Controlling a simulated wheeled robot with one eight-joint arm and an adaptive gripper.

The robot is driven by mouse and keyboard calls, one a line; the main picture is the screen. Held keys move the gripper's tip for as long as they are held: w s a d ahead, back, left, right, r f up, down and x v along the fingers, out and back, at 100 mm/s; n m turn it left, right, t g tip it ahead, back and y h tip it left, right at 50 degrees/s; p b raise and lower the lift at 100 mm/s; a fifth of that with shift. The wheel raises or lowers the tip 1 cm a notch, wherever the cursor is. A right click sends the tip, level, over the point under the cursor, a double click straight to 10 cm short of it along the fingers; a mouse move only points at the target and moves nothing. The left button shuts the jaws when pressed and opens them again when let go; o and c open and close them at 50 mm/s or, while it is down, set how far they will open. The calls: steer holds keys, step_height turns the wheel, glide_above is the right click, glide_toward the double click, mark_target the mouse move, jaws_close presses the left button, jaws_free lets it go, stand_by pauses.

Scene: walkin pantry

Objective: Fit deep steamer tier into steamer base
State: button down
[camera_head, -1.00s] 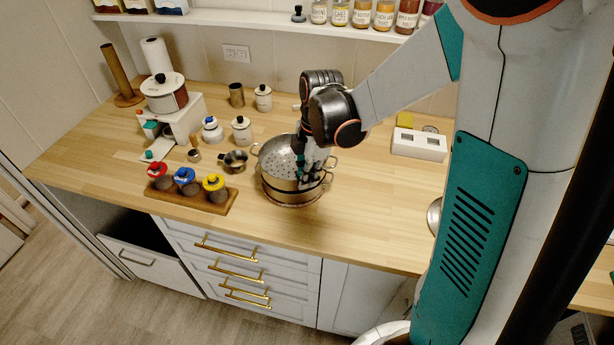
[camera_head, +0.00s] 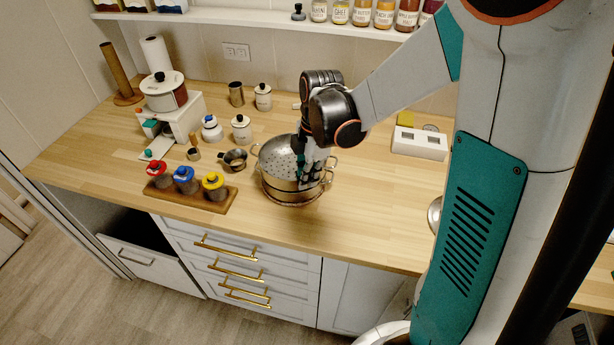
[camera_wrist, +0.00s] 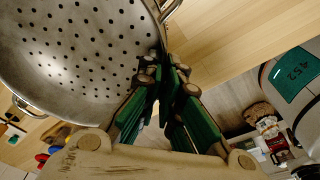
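The deep steamer tier (camera_head: 277,157) is a grey metal bowl with a perforated inside and small side handles. It sits over the steamer base (camera_head: 291,200), a low round metal vessel on the counter. From these views I cannot tell whether the tier is fully seated or slightly tilted. The perforated tier fills the upper left of the wrist view (camera_wrist: 75,50). My gripper (camera_head: 309,178) is at the tier's right side, pointing down. In the wrist view its green fingers (camera_wrist: 160,80) close around the tier's rim. The base is hidden there.
A wooden rack with red, blue and yellow-topped jars (camera_head: 187,190) stands left of the steamer, with a small metal pot (camera_head: 234,160) nearby. White canisters (camera_head: 241,128) stand behind. A white box (camera_head: 419,143) is at the back right. The counter right of the steamer is clear.

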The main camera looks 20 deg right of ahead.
steer(key=shift+f, duration=0.25)
steer(key=c, duration=1.7)
jaws_free()
steer(key=shift+r, duration=0.1)
steer(key=r, duration=0.4)
steer(key=d+r, duration=0.1)
steer(key=r, duration=0.6)
steer(key=shift+d+r, duration=0.25)
steer(key=shift+r, duration=0.15)
steer(key=s+m+t, duration=0.2)
steer(key=s+m, duration=0.2)
steer(key=m, duration=0.2)
steer(key=s+a+r+m+t+h+b, duration=0.1)
steer(key=s+m+t, duration=0.1)
steer(key=s+m, duration=0.3)
steer(key=s+a+m+t, duration=0.1)
steer(key=s+m+t, duration=0.2)
steer(key=s+m, duration=0.2)
steer(key=shift+s+r+m+b, duration=0.1)
steer(key=shift+r+m+b, duration=0.05)
steer(key=shift+m, duration=0.55)
steer(key=shift+r+m+b, duration=0.15)
steer(key=shift+m, duration=0.55)
